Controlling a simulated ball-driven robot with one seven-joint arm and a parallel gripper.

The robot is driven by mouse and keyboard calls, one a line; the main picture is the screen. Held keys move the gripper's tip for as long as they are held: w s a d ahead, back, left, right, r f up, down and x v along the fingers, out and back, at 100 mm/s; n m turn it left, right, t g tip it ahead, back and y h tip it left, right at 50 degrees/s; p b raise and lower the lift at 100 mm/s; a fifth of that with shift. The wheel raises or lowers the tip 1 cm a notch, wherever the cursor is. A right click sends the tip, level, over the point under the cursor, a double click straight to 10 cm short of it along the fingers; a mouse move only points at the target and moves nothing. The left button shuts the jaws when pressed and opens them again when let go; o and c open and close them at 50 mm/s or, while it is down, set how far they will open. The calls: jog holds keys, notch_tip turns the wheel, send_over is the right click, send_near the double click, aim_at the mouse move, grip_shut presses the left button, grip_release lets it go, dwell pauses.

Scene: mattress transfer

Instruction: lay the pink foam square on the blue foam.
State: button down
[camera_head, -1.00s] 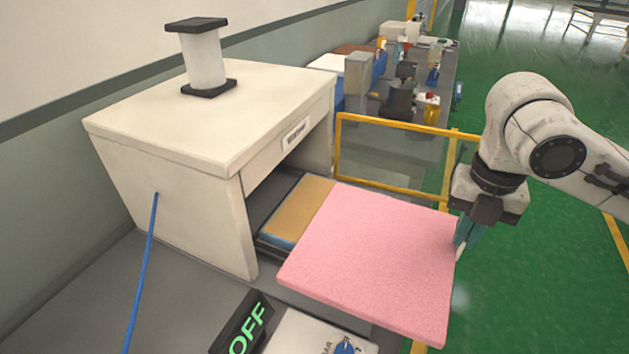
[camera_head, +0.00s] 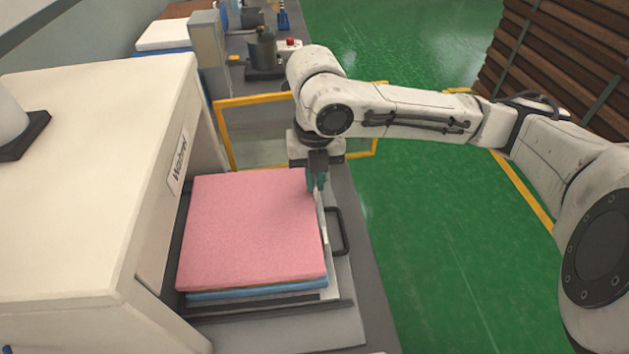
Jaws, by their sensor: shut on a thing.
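The pink foam square (camera_head: 250,230) is a flat, thick sheet in the middle of the picture, beside the white machine. It lies over the blue foam (camera_head: 258,292), with their edges roughly lined up. Only a blue strip shows along the front, with a thin tan layer between it and the pink. My gripper (camera_head: 318,186) points down at the pink square's right edge, near the far right corner, and is shut on it. The fingertips are partly hidden at that edge. I cannot tell whether the pink square rests fully on the layers below.
The white machine (camera_head: 90,190) stands close on the left. A yellow-framed guard (camera_head: 230,135) is behind. Green floor (camera_head: 430,260) lies open to the right.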

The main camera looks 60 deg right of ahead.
jog(key=shift+f, duration=0.65)
jog(key=shift+s+f, duration=0.1)
jog(key=shift+f, duration=0.1)
jog(key=c, duration=1.3)
grip_release()
jog(key=shift+o, duration=0.2)
notch_tip(320, 180, up, 12)
jog(key=shift+r+p, duration=0.2)
jog(key=shift+p, duration=0.25)
